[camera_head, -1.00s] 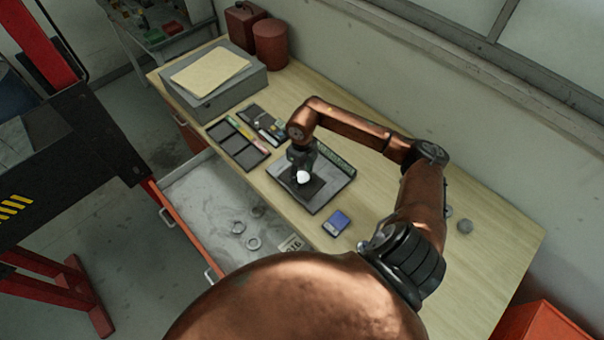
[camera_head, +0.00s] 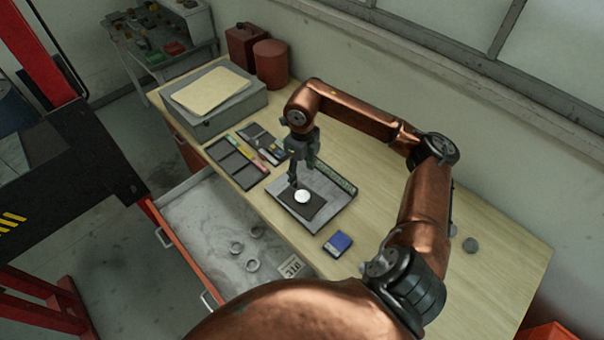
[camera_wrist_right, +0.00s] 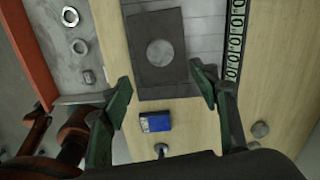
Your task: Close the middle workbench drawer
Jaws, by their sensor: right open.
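The drawer (camera_head: 212,215) of the wooden workbench (camera_head: 400,265) stands pulled out, with a red front (camera_head: 190,262) and metal handles. Several metal rings and a small label plate (camera_head: 290,266) lie in it. In the right wrist view, part of the drawer (camera_wrist_right: 75,30) shows at the upper left. My right gripper (camera_head: 293,184) is open and empty, above the bench top beside a white disc (camera_head: 302,196) on a dark square in a grey tray. In the right wrist view the open fingers (camera_wrist_right: 163,90) sit apart with that tray beyond them. My left gripper is not in the head view.
A blue box (camera_head: 338,244) lies on the bench near the tray (camera_head: 325,215). A dark compartment tray (camera_head: 236,160), a grey case (camera_head: 215,105) and red cans (camera_head: 270,62) stand farther back. A red-framed black stand (camera_head: 75,160) is left of the drawer.

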